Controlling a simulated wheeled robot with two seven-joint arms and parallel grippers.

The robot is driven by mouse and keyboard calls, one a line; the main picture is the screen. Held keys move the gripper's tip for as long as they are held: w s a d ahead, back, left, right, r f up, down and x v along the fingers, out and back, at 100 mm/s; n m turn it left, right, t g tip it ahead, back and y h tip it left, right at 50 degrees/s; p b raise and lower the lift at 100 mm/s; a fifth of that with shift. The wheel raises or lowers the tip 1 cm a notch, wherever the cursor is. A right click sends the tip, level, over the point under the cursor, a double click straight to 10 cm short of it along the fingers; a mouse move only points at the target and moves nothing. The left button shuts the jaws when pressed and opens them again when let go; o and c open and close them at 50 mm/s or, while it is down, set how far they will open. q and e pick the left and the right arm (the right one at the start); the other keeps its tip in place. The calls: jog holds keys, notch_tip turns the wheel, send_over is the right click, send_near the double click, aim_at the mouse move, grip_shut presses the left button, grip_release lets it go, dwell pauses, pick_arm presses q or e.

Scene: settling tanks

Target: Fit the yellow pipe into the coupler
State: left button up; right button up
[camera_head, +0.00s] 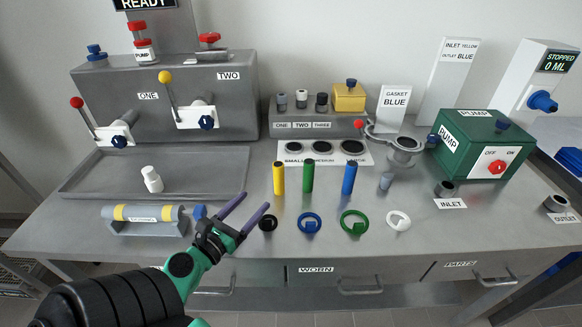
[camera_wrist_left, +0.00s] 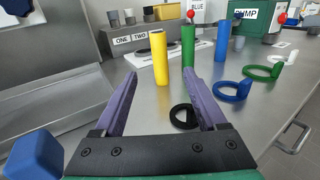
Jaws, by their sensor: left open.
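The yellow pipe (camera_head: 279,178) stands upright on the bench, left of a green pipe (camera_head: 308,176) and a blue pipe (camera_head: 349,178). In the left wrist view the yellow pipe (camera_wrist_left: 160,58) shows ahead, between and beyond the fingertips. My left gripper (camera_head: 249,207) is open and empty, in front of the yellow pipe and to its left, with its purple fingers apart. A grey horizontal cylinder with yellow bands (camera_head: 158,213) lies in a holder at front left; its label is too small to read, so I cannot tell whether it is the coupler. My right gripper is out of view.
Black (camera_head: 268,224), blue (camera_head: 310,222), green (camera_head: 354,222) and white (camera_head: 398,220) rings lie along the front edge. A white bottle (camera_head: 152,180) stands in the grey tray (camera_head: 210,183). A green pump (camera_head: 480,145) is at right.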

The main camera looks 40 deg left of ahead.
aim_at(276, 176)
pick_arm(q)
jog(key=w+p, duration=0.1)
jog(key=w+r+p, duration=0.1)
jog(key=shift+w+a+r, duration=0.15)
jog(key=shift+w+a, duration=0.05)
jog(key=shift+w, duration=0.1)
jog(key=w+p, duration=0.2)
jog(key=w, duration=0.1)
jog(key=shift+w+a, duration=0.2)
jog(key=shift+w, duration=0.1)
jog(key=w, duration=0.2)
jog(key=w+p, duration=0.1)
jog(key=w, duration=0.3)
jog(key=shift+w+a+f+p, duration=0.3)
jog(key=shift+w+a+f, duration=0.1)
jog(key=shift+w+f, duration=0.15)
jog(key=shift+w, duration=0.05)
grip_shut()
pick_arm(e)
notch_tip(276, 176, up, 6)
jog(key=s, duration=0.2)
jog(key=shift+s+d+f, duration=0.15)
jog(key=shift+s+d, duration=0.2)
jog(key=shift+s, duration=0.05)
